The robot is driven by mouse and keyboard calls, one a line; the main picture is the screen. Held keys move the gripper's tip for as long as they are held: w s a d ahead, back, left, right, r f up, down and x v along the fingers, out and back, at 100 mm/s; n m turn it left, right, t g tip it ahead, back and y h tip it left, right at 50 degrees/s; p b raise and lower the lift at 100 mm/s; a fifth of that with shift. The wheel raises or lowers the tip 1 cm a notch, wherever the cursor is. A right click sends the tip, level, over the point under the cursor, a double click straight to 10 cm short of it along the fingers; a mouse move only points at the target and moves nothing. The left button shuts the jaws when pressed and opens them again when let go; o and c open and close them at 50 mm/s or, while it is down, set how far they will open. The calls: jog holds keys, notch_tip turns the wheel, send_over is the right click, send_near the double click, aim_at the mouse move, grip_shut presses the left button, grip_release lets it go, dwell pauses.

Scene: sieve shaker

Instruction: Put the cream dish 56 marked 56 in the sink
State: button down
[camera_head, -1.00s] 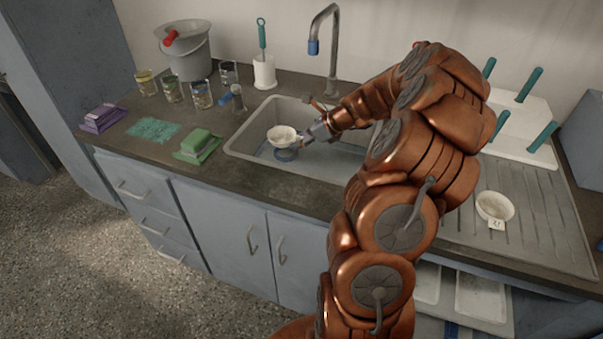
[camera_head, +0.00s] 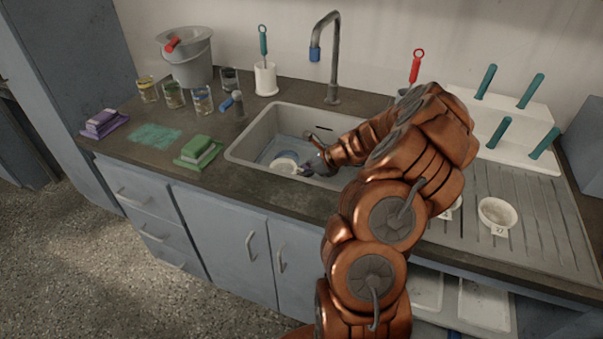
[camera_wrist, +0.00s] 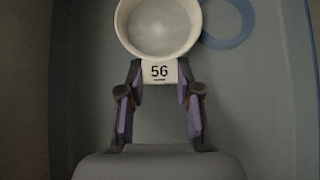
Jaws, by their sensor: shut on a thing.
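The cream dish 56 (camera_wrist: 158,50) is a small round bowl with a white tag reading 56, seen upright from above in the wrist view. My gripper (camera_wrist: 159,80) is shut on it at the tag. In the head view the dish (camera_head: 286,163) is low inside the grey sink (camera_head: 262,128), and my gripper (camera_head: 306,168) reaches in from the right. A blue ring (camera_wrist: 228,22) shows beside and below the dish in the wrist view. I cannot tell whether the dish touches the sink floor.
A second cream dish tagged 22 (camera_head: 497,212) stands on the ribbed drainboard (camera_head: 540,225). A faucet (camera_head: 333,60) rises behind the sink. Glasses (camera_head: 202,99), a grey bucket (camera_head: 187,58) and a green sponge (camera_head: 198,148) are on the left counter. A white rack (camera_head: 515,115) stands at right.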

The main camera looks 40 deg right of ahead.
jog(key=shift+f, duration=0.3)
jog(key=shift+f, duration=0.35)
jog(key=c, duration=0.9)
grip_release()
jog(key=shift+s+f, duration=0.1)
jog(key=shift+f, duration=0.05)
jog(key=shift+c, duration=0.2)
jog(key=shift+o, duration=0.8)
jog(key=shift+a+f, duration=0.1)
jog(key=shift+r, duration=0.2)
jog(key=v, duration=1.3)
jog(key=shift+w+r, duration=0.4)
